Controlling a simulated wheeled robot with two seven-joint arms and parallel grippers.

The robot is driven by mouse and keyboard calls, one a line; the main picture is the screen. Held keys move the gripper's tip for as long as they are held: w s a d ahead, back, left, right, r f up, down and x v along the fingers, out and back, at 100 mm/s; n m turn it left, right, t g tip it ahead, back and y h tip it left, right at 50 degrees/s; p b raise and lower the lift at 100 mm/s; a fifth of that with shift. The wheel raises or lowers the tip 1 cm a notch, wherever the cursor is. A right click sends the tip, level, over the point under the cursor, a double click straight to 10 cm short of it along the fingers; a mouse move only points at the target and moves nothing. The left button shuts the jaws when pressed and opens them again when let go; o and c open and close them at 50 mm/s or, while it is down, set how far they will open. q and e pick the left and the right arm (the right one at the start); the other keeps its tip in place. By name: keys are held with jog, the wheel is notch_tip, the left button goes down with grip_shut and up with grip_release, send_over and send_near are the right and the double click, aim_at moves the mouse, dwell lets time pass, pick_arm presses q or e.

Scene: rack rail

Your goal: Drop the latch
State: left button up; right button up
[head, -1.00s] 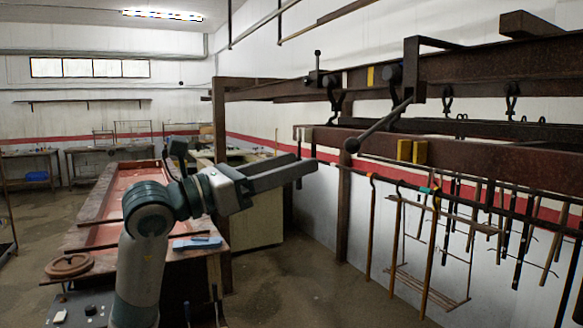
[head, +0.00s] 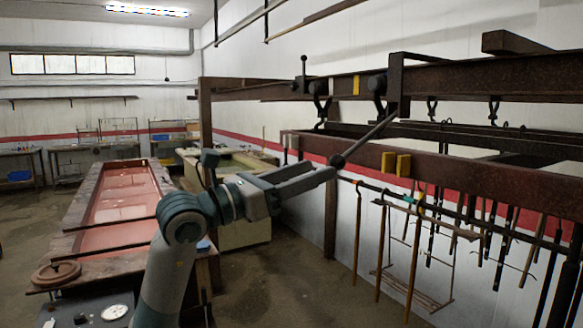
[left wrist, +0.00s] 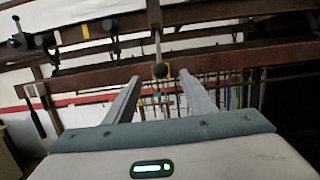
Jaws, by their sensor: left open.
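A long dark lever (head: 368,137) with a round black knob (head: 336,160) slants down to the left from the rail frame. A short upright handle with a small knob (head: 304,72) stands on the upper rail; I cannot tell for certain which of them is the latch. My left gripper (head: 325,174) is open, its fingers reaching to the long lever's knob. In the left wrist view the knob (left wrist: 160,70) shows between the two finger tips (left wrist: 160,78), with gaps on both sides. The fingers are not closed on it. My right gripper is not in view.
A long bench with a red trough (head: 120,205) stands at left. The floor (head: 285,280) below the gripper is clear.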

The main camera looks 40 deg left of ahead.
aim_at(331, 161)
pick_arm(q)
jog(key=p+x, duration=0.1)
jog(key=x, duration=0.4)
jog(key=shift+w+d+r, duration=0.1)
jog(key=shift+w+d, duration=0.05)
jog(key=shift+w, duration=0.05)
jog(key=shift+w+d+r+p, duration=0.1)
jog(key=shift+w+d+p, duration=0.1)
jog(key=shift+w+p, duration=0.3)
jog(key=shift+w+d, duration=0.1)
jog(key=shift+w, duration=0.2)
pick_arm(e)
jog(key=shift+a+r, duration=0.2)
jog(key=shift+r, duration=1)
pick_arm(q)
jog(key=c, duration=0.9)
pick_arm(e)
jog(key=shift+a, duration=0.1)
